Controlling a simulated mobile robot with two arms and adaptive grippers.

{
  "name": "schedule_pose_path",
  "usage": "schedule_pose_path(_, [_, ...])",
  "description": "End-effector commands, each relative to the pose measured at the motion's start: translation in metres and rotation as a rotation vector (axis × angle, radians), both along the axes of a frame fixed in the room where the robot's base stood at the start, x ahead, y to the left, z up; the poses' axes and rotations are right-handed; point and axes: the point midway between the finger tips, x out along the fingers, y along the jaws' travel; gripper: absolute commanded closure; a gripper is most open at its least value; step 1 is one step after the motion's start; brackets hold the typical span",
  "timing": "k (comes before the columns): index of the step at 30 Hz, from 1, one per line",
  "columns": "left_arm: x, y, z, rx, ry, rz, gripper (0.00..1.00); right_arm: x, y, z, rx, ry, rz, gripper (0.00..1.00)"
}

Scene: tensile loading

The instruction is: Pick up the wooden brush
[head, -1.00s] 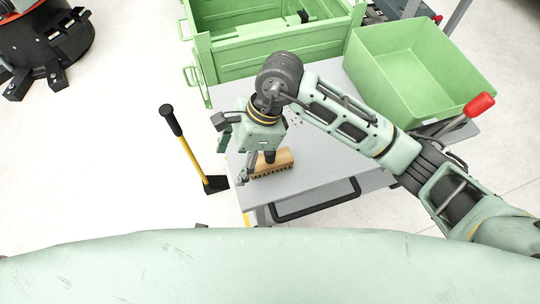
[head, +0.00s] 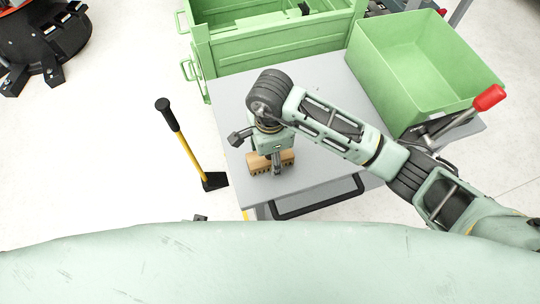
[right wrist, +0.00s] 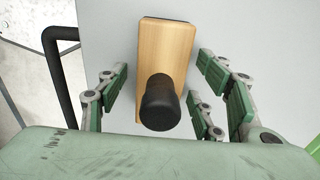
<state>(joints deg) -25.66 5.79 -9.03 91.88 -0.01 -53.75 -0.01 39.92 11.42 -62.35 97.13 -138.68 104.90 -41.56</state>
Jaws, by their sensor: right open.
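In the right wrist view the brush (right wrist: 165,50) shows a light wooden block with a black round handle (right wrist: 160,103) pointing toward the camera. My right gripper (right wrist: 166,100) is open above the brush, with its green-padded fingers on both sides of the handle. Gaps show between fingers and brush, so nothing is held. My left gripper is not seen.
The grey cart (head: 318,170) has a black front handle (head: 318,204). A green bin (head: 420,70) stands at its back right, beside a red-handled tool (head: 489,97). A large green crate (head: 270,45) is behind. A yellow-handled tool (head: 190,155) stands at the left.

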Motion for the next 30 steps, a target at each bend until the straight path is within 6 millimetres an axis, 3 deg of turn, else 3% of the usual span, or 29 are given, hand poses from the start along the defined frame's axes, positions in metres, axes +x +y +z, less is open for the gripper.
schedule_pose_path(6, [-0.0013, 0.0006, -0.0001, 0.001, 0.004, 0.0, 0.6, 0.0001, 0.0003, 0.0001, 0.001, -0.001, 0.0, 0.41])
schedule_pose_path(24, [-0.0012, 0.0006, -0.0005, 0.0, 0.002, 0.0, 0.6, 0.0, 0.0003, 0.0003, 0.002, 0.001, 0.0, 0.93])
schedule_pose_path(30, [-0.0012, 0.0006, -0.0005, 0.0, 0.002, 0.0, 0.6, 0.0003, 0.0005, 0.0008, 0.002, 0.0, 0.0, 0.96])
